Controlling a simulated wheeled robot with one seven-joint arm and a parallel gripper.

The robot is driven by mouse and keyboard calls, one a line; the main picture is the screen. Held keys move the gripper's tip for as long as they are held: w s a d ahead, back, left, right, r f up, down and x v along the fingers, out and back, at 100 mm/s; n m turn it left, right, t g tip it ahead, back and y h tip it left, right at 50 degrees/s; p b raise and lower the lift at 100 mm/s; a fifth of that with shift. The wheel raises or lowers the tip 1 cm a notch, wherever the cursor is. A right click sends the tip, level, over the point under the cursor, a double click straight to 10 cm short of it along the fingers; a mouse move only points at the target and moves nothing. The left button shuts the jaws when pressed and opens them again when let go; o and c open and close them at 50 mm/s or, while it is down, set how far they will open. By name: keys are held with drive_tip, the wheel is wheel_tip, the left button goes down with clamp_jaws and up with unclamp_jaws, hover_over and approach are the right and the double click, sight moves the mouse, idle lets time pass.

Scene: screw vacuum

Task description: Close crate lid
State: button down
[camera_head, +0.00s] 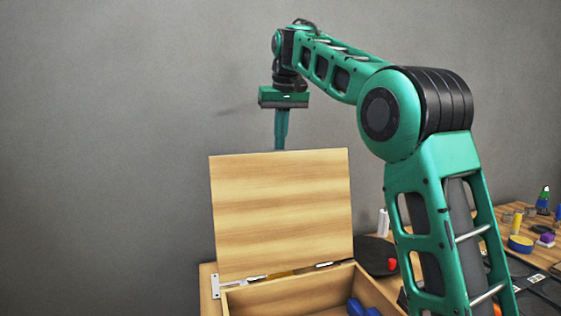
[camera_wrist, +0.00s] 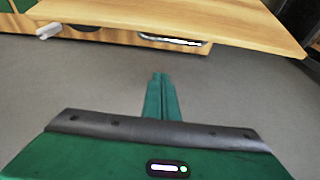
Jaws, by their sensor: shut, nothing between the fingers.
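The wooden crate (camera_head: 290,297) stands on the table at the bottom of the head view. Its lid (camera_head: 282,215) is up, standing almost upright on hinges at the crate's back edge. My gripper (camera_head: 281,146) is above the lid's top edge, apparently behind it, pointing down. The lid hides the lowest part of the fingers. In the wrist view the green fingers of my gripper (camera_wrist: 160,78) are together with nothing between them, and the lid (camera_wrist: 180,15) crosses the top of the picture.
A blue object (camera_head: 356,307) lies inside the crate. To the right, the wooden table (camera_head: 540,258) holds a yellow-and-blue roll (camera_head: 520,243), a yellow cylinder (camera_head: 517,220) and other small items. A plain grey wall (camera_head: 110,150) is behind. The space left of the lid is clear.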

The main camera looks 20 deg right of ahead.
sight(281, 158)
drive_tip(key=shift+s+a+f, duration=0.1)
drive_tip(key=shift+s+f, duration=0.3)
drive_tip(key=shift+f, duration=0.45)
drive_tip(key=shift+s+f, duration=0.45)
drive_tip(key=shift+f, duration=0.4)
drive_tip(key=shift+s+a+f, duration=0.1)
drive_tip(key=shift+s+f, duration=0.3)
drive_tip(key=shift+f, duration=0.45)
